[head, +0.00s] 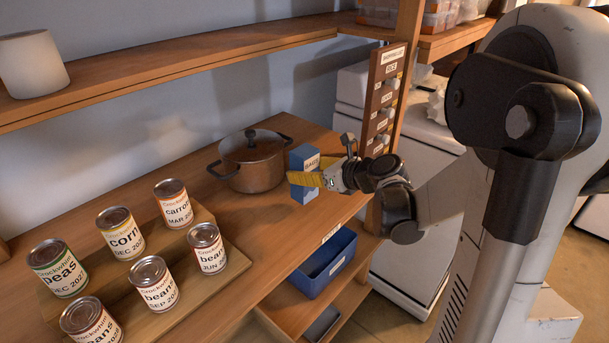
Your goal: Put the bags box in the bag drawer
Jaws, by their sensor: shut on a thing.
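The bags box (303,162) is a blue upright box with a "BAGS" label, at the front right of the wooden counter beside the pot. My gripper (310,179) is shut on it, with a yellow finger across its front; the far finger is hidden. I cannot tell whether the box touches the counter. A blue open drawer (313,284) with a white label on its front sticks out below the counter edge, lower and slightly right of the box. Its visible inside looks empty. I take it as the bag drawer, but its label is too small to read.
A lidded pot (250,165) stands just left of the box. Several labelled cans, such as a corn can (121,233), stand on a stepped wooden rack (205,215) at the left. A wooden post with a shopping list board (384,95) rises behind my gripper.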

